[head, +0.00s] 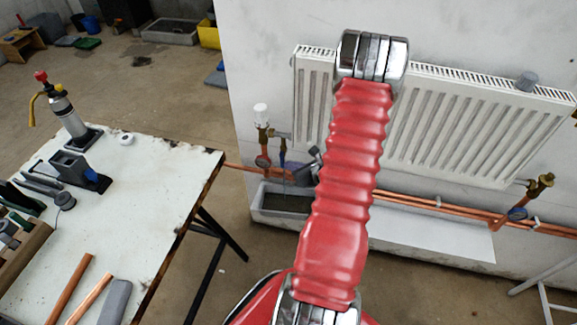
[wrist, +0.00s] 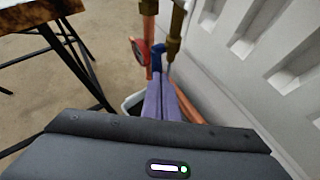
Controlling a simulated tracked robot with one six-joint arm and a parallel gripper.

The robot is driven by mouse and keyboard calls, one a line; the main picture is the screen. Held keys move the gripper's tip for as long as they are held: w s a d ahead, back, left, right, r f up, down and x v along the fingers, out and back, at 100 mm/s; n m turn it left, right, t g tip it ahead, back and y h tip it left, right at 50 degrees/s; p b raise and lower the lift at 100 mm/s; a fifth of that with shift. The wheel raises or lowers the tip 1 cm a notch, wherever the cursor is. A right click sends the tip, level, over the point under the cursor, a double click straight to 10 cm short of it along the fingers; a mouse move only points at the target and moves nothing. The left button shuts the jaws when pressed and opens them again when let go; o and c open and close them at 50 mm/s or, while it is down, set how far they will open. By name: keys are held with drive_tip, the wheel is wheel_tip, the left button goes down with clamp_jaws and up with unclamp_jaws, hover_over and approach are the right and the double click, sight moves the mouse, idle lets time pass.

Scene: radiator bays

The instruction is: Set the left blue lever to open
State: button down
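The left blue lever (head: 283,158) hangs on the pipework below the left end of the radiator, beside the valve with the white cap. In the wrist view the blue lever (wrist: 158,58) shows just beyond my fingertips, in front of a copper pipe. My gripper (wrist: 162,78) points at it with its two pale purple fingers side by side and no clear gap between them. I cannot tell whether the tips touch the lever. In the head view my red arm hides part of the gripper. A second blue lever (head: 517,214) is at the right end of the radiator.
The white radiator (head: 455,120) stands close beside the gripper. A round red-rimmed gauge (wrist: 139,50) is left of the lever. A grey trough (head: 265,212) lies below. A worktable (head: 150,200) with tools is at left; open floor lies between.

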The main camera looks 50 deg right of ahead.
drive_tip(key=shift+w+a+f, duration=0.1)
drive_tip(key=shift+f, duration=0.1)
drive_tip(key=shift+r, duration=0.1)
drive_tip(key=shift+r, duration=0.65)
idle(0.5)
drive_tip(key=s+a+r, duration=0.1)
drive_tip(key=s+r, duration=0.1)
drive_tip(key=s, duration=1.1)
drive_tip(key=shift+s+a+r, duration=0.15)
drive_tip(key=shift+s+r, duration=0.05)
drive_tip(key=shift+s, duration=0.2)
drive_tip(key=shift+w+a, duration=0.1)
